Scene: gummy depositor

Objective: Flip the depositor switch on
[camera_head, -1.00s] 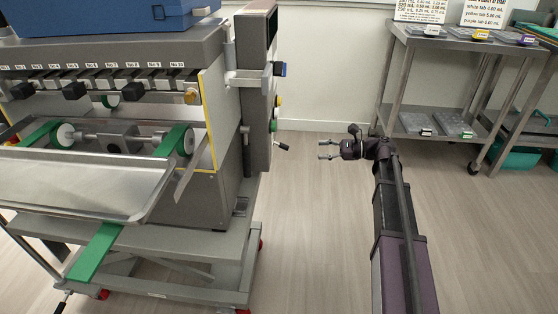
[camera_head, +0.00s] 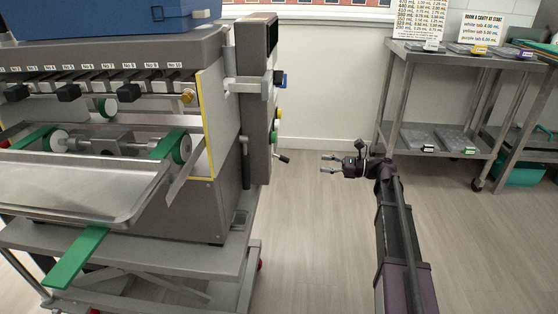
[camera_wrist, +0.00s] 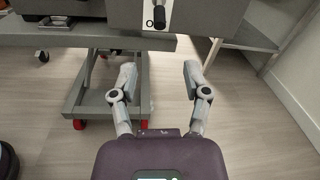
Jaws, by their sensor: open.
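The depositor (camera_head: 120,60) is a large grey machine on the left of the head view. Its right end panel (camera_head: 258,110) carries a blue part (camera_head: 281,80), a yellow button (camera_head: 278,113), a green button (camera_head: 274,137) and a small black-tipped lever (camera_head: 283,158). I cannot tell for sure which of these is the switch. My gripper (camera_head: 324,164) is open and empty, to the right of the lever and apart from it. In the wrist view my gripper (camera_wrist: 160,74) has its fingers spread, below a black-ended lever (camera_wrist: 159,18) at the top.
The depositor stands on a wheeled grey cart (camera_head: 190,262). A metal tray (camera_head: 95,190) juts from its front. A steel shelf table (camera_head: 470,58) holding several molds stands at the back right. The floor (camera_head: 320,235) between cart and shelf is clear.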

